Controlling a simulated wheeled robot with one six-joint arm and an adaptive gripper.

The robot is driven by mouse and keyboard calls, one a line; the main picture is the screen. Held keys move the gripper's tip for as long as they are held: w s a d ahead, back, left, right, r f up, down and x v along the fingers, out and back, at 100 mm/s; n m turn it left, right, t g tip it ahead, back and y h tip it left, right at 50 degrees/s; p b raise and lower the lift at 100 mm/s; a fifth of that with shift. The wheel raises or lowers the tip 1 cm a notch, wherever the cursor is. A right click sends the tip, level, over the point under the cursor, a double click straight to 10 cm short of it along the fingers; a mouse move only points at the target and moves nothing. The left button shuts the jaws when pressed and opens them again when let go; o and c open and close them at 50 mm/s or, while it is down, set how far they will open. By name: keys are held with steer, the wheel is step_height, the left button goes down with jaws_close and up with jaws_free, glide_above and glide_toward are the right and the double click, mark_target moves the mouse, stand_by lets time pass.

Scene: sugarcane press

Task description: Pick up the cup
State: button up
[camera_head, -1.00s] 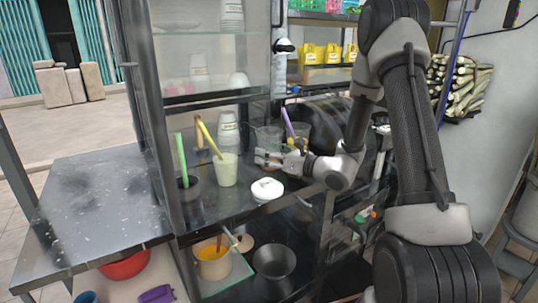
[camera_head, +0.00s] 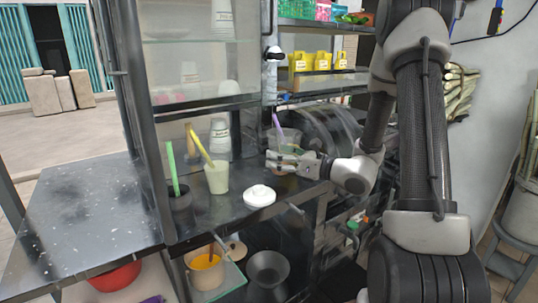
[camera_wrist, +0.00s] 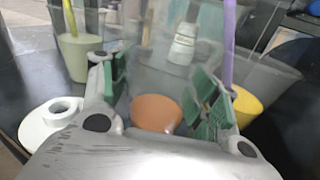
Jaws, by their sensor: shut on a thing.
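A clear see-through cup (camera_wrist: 165,60) with an orange-brown bottom (camera_wrist: 157,113) stands between the green-padded fingers in the wrist view. My gripper (camera_head: 285,160) is shut around its sides, at the right part of the dark counter. In the head view the clear cup (camera_head: 284,138) is faint and its lower part is mostly hidden by the fingers. I cannot tell whether its base touches the counter. A second clear cup with a purple straw (camera_wrist: 229,45) and a yellow bottom (camera_wrist: 245,106) is just right of my gripper in the wrist view.
A cream-filled cup (camera_head: 217,178) and a dark container (camera_head: 181,201) with a green straw stand to the left. Stacked paper cups (camera_head: 220,135) are behind. A dark post (camera_head: 140,130) and the glass shelf frame the counter.

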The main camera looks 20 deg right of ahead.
steer(key=v, duration=1)
steer(key=shift+s+d, duration=0.15)
steer(key=shift+s, duration=0.1)
stand_by(0.6)
